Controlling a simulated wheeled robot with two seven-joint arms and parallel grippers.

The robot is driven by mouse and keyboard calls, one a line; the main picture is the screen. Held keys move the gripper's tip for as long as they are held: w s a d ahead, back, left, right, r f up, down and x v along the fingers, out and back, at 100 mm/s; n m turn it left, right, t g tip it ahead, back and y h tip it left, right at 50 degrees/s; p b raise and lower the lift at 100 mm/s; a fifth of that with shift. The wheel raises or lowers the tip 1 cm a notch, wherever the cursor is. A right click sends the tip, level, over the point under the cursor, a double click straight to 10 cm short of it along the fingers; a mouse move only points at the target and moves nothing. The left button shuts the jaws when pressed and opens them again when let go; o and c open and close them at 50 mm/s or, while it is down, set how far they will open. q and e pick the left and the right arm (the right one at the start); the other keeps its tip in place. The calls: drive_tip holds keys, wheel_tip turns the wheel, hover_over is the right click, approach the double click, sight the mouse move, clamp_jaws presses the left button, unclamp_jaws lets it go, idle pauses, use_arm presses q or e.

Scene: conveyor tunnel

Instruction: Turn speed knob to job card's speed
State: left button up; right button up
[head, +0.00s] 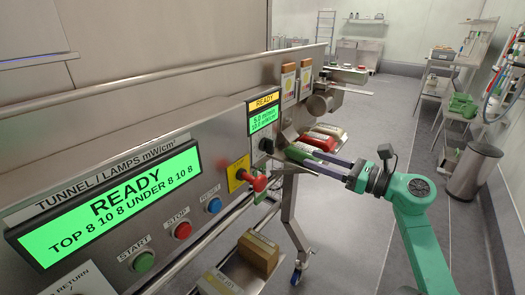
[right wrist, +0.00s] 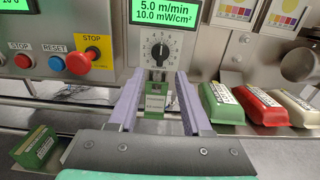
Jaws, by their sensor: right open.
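The round speed knob (right wrist: 160,50) sits on a white numbered dial under a small green screen (right wrist: 165,14) reading 5.0 m/min and 10.0 mW/cm². The dark knob also shows in the head view (head: 266,146), partly dim. I cannot make out its exact pointer setting. My right gripper (right wrist: 158,78) is open, its two purple-grey fingers on either side below the knob, apart from it. It reaches toward the panel in the head view (head: 310,158). A white and green card (right wrist: 155,100) shows between the fingers; its print is unreadable. My left gripper is not in view.
A red stop button on yellow (head: 251,178) protrudes left of the knob. Blue reset (head: 214,205), red stop (head: 181,230) and green start (head: 143,260) buttons sit further left. Green (right wrist: 221,104), red (right wrist: 261,107) and white (right wrist: 299,105) packs lie at right. A metal bin (head: 474,170) stands far right.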

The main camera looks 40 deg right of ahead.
drive_tip(key=p, duration=0.1)
approach(274, 144)
drive_tip(key=w, duration=0.1)
drive_tip(key=p+x, duration=0.1)
drive_tip(key=x, duration=0.6)
drive_tip(key=shift+w+a+r, duration=0.1)
drive_tip(key=shift+a, duration=0.1)
drive_tip(key=shift+w, duration=0.25)
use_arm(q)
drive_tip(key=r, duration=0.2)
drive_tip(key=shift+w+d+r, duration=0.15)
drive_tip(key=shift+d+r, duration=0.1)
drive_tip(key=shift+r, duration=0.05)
use_arm(e)
drive_tip(key=shift+a, duration=0.1)
clamp_jaws()
